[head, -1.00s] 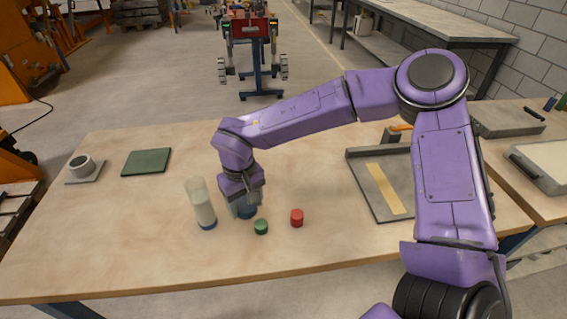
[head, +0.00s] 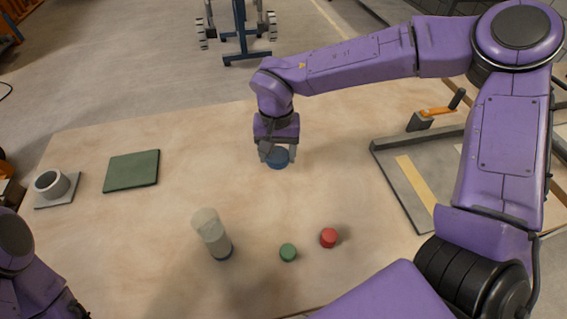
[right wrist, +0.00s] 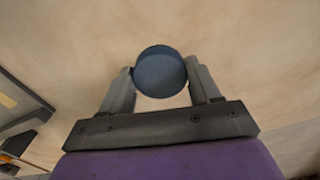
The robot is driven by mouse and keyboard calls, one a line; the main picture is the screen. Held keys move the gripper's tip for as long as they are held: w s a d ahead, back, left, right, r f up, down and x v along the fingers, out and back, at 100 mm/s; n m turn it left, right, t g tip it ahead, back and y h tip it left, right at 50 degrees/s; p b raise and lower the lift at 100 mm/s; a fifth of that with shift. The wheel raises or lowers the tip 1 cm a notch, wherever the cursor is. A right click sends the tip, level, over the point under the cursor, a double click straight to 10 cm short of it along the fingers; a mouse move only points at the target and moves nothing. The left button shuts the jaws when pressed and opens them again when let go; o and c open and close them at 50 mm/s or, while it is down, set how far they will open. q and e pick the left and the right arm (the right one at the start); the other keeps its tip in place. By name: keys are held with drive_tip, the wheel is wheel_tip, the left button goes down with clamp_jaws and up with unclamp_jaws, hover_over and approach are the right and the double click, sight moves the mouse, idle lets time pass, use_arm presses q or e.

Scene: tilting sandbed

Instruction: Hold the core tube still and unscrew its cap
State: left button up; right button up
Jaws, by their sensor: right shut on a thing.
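The core tube (head: 211,236) stands on the table near the front, pale and see-through above, with a blue lower end. No gripper touches it. My right gripper (head: 278,155) is shut on a round blue cap (head: 278,162), behind and to the right of the tube. In the right wrist view the blue cap (right wrist: 160,72) sits between the two fingertips. I cannot tell whether the cap touches the table. Part of my left arm shows at the lower left, but its fingers do not show.
A green cap (head: 288,252) and a red cap (head: 328,237) lie to the tube's right. A green mat (head: 132,171) and a grey holder with a white ring (head: 51,185) are at left. A grey tray (head: 388,158) is at right. The table's middle is clear.

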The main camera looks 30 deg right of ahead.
drive_tip(key=s+r+m, duration=0.3)
drive_tip(key=s+m, duration=0.2)
drive_tip(key=m, duration=0.6)
drive_tip(key=s+d+r+m, duration=0.15)
drive_tip(key=s+m, duration=0.35)
drive_tip(key=m, duration=0.7)
drive_tip(key=s+r+m, duration=0.4)
drive_tip(key=m, duration=0.7)
hover_over(285, 172)
drive_tip(key=shift+m, duration=0.4)
wheel_tip(285, 172, down, 10)
drive_tip(key=shift+s+r+p, duration=0.1)
drive_tip(key=shift+s+p, duration=0.05)
drive_tip(key=shift+p, duration=0.2)
use_arm(q)
drive_tip(key=shift+s+r, duration=0.2)
drive_tip(key=shift+r, duration=0.2)
use_arm(e)
drive_tip(key=shift+w+f, duration=0.15)
drive_tip(key=shift+f, duration=0.75)
drive_tip(key=shift+w+f, duration=0.1)
drive_tip(key=shift+f, duration=0.8)
